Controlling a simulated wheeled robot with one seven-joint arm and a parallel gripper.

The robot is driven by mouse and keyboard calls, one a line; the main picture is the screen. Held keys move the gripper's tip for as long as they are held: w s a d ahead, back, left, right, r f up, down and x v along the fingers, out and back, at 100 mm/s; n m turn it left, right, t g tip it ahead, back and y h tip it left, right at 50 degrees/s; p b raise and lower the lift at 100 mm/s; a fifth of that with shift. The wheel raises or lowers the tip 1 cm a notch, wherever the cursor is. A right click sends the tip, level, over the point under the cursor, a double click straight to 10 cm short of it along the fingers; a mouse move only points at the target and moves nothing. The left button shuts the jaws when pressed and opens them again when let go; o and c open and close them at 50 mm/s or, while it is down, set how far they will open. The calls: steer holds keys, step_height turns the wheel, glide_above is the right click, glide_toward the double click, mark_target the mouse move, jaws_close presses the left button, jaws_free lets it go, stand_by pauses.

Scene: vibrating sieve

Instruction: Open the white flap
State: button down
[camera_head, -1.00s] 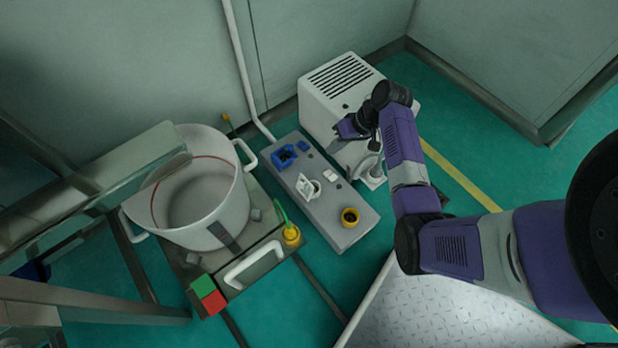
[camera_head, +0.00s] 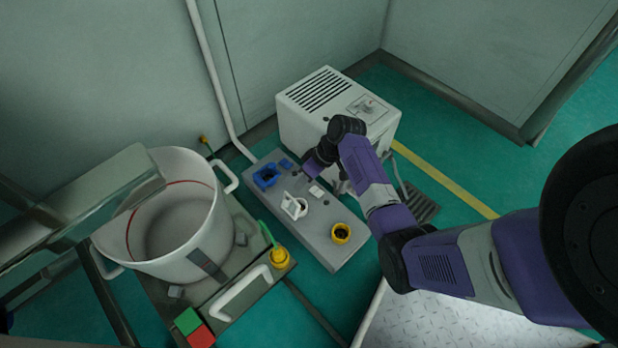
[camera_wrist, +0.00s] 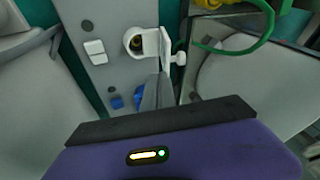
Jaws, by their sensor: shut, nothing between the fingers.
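The white flap (camera_head: 290,206) is on the grey panel (camera_head: 330,255). It stands raised on its hinge, and the round socket (camera_head: 301,207) beside it is uncovered. In the wrist view the flap (camera_wrist: 166,48) stands on edge to the right of the open socket (camera_wrist: 134,41), with a white knob on its right side. My gripper (camera_head: 306,176) is above the panel, between the blue socket and the white switch. In the wrist view its grey fingers (camera_wrist: 158,90) are together and empty, with their tips close to the flap's lower end. I cannot tell whether they touch it.
A blue socket (camera_head: 266,177), a white switch (camera_head: 316,191) and a yellow socket (camera_head: 341,233) share the panel. A white vented box (camera_head: 305,115) stands behind it. A large white pot (camera_head: 175,215) and a yellow plug with green cable (camera_head: 278,257) are to the left.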

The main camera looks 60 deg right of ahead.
mark_target(288, 202)
steer(key=shift+w+a+f+b, duration=0.15)
steer(key=shift+a+f+b, duration=0.2)
steer(key=shift+a, duration=0.55)
steer(key=shift+w+a+f+b, duration=0.1)
steer(key=shift+a+f+b, duration=0.1)
steer(key=shift+a+f, duration=0.45)
steer(key=shift+a+r, duration=0.2)
steer(key=p, duration=0.1)
steer(key=a+r+h+p, duration=0.1)
steer(key=p, duration=0.1)
steer(key=shift+w+a+g, duration=0.15)
steer(key=shift+a+g, duration=0.1)
steer(key=shift+g, duration=0.05)
steer(key=shift+w+a+h+p, duration=0.15)
steer(key=shift+a+h+p, duration=0.45)
steer(key=shift+p, duration=0.65)
steer(key=shift+w+a+f+g+h+p, duration=0.2)
steer(key=shift+a+f+h+p, duration=0.15)
steer(key=shift+a+p, duration=0.35)
steer(key=shift+w+a+f+g+h+p, duration=0.1)
steer(key=shift+w+a+f+h+p, duration=0.15)
steer(key=shift+a+h+p, duration=0.35)
steer(key=shift+d, duration=0.15)
